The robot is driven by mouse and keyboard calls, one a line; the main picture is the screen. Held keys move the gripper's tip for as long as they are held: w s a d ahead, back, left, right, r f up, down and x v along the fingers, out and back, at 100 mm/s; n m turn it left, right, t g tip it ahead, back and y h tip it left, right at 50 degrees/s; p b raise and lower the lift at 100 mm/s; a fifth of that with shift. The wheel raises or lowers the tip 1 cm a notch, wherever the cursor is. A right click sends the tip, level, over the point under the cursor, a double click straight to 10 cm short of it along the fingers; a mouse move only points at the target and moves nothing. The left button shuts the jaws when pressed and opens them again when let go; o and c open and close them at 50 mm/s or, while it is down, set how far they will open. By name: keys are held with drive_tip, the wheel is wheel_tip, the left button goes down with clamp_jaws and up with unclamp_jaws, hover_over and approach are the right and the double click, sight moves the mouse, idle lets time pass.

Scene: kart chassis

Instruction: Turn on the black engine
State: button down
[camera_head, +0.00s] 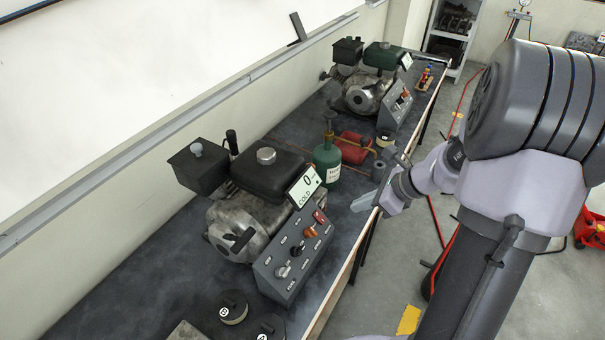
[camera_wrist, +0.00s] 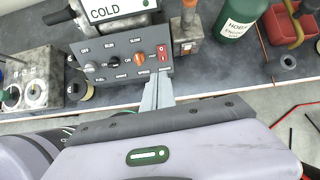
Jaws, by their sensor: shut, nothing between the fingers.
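The black engine (camera_head: 240,215) stands on the dark bench in the head view, with a black tank and a tilted display (camera_head: 304,186) reading 0 and COLD. In the wrist view the panel (camera_wrist: 122,66) shows labels including OFF, RUN and SLOW, the orange knob (camera_wrist: 140,59) and the red switch (camera_wrist: 162,54). My gripper (camera_head: 364,202) is shut and empty, to the right of the panel. In the wrist view its fingertips (camera_wrist: 156,80) appear just below the red switch; contact cannot be told.
A green bottle (camera_head: 327,162) and a red canister (camera_head: 353,147) stand behind the panel. A second engine with a green tank (camera_head: 384,56) sits farther back. Round black pieces (camera_head: 233,307) lie at the near end. The bench's front edge (camera_head: 340,285) runs below my gripper.

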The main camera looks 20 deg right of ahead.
sight(324, 221)
drive_tip(key=shift+d+f+m, duration=0.3)
drive_tip(key=shift+d+f, duration=0.15)
drive_tip(key=shift+d, duration=0.05)
drive_tip(key=b+x, duration=0.5)
drive_tip(key=x, duration=0.8)
drive_tip(key=shift+b, duration=0.4)
drive_tip(key=shift+w+a+f, duration=0.25)
drive_tip(key=shift+w+f, duration=0.05)
